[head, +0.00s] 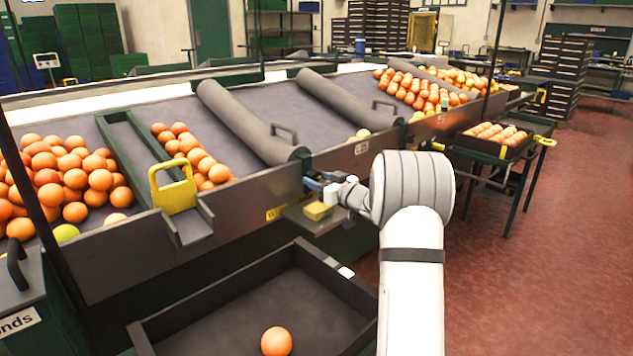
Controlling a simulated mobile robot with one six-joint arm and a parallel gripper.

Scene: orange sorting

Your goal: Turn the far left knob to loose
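No part is clearly readable as a knob, and no "loose" marking can be read. A small yellow block-like piece (318,210) sits on a grey ledge or box (300,222) at the front of the sorting table; I cannot tell if it is a knob. My gripper (316,182), with blue at its end, is at the table's front panel, just above and behind the yellow piece. My white arm hides part of it. Its fingers are too small to tell if they are open or shut, and no held thing is visible.
The sloping sorting table (330,162) holds oranges between grey rollers (245,120). A yellow-handled gate (174,190) is at the left. A dark tray (215,300) with one orange (276,341) stands in front. The red floor (530,260) at the right is clear.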

